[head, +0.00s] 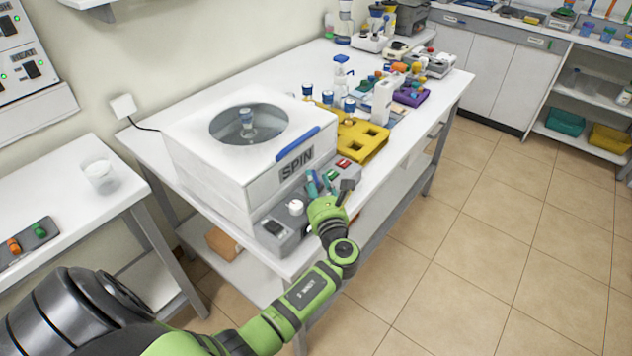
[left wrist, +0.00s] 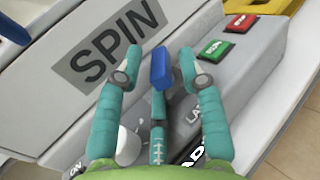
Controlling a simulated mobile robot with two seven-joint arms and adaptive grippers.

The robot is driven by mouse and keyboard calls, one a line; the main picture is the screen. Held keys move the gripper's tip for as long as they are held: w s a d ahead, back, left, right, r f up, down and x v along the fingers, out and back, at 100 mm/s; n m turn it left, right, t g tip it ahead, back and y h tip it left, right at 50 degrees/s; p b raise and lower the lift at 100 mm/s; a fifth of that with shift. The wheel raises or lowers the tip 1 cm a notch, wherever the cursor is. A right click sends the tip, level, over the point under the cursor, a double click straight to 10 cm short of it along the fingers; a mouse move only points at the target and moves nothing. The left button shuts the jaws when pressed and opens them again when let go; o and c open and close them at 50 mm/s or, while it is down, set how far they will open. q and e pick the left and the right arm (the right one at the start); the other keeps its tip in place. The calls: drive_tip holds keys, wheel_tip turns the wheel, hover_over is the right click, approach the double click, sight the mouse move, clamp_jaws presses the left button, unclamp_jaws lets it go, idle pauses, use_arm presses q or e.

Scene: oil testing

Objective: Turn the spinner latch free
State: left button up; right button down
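The white spinner (head: 190,165) stands on the bench with a "SPIN" label on its front and a round clear window on top. A grey control panel (head: 275,228) runs along its front; in the left wrist view a partly hidden word starting "LA" is on it. A blue upright piece (left wrist: 160,68), seemingly the latch, stands near that word. My left gripper (head: 325,182) is over the panel; in the left wrist view its teal fingers (left wrist: 160,58) are spread on either side of the blue piece, with gaps visible. Whether the middle ruled part touches the piece is unclear. My right gripper is not in view.
A green button (left wrist: 213,50) and a red button (left wrist: 241,23) sit right of the latch. A white knob (head: 295,207) is left of my gripper. A yellow rack (head: 352,138) and several bottles stand behind. The floor at right is clear.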

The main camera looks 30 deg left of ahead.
use_arm(q)
clamp_jaws()
drive_tip(key=shift+w, duration=0.1)
drive_tip(key=shift+w+d+f+n+g+y+b, duration=0.1)
drive_tip(key=shift+w+n+g+y+b, duration=0.05)
drive_tip(key=shift+n+g+y+b, duration=0.5)
drive_tip(key=n+g+y+b, duration=0.1)
drive_tip(key=g+b, duration=0.1)
drive_tip(key=n+g+y+b, duration=0.1)
drive_tip(key=n+g+b, duration=0.1)
drive_tip(key=n+g+y+b, duration=0.1)
drive_tip(key=n+g+b, duration=0.1)
drive_tip(key=g+b, duration=0.1)
drive_tip(key=shift+w+d, duration=0.15)
drive_tip(key=shift+w, duration=0.25)
drive_tip(key=shift+w+r+n+g+b, duration=0.1)
drive_tip(key=shift+r+n+g+b, duration=0.2)
drive_tip(key=shift+n+g+b, duration=0.65)
drive_tip(key=shift+g, duration=0.3)
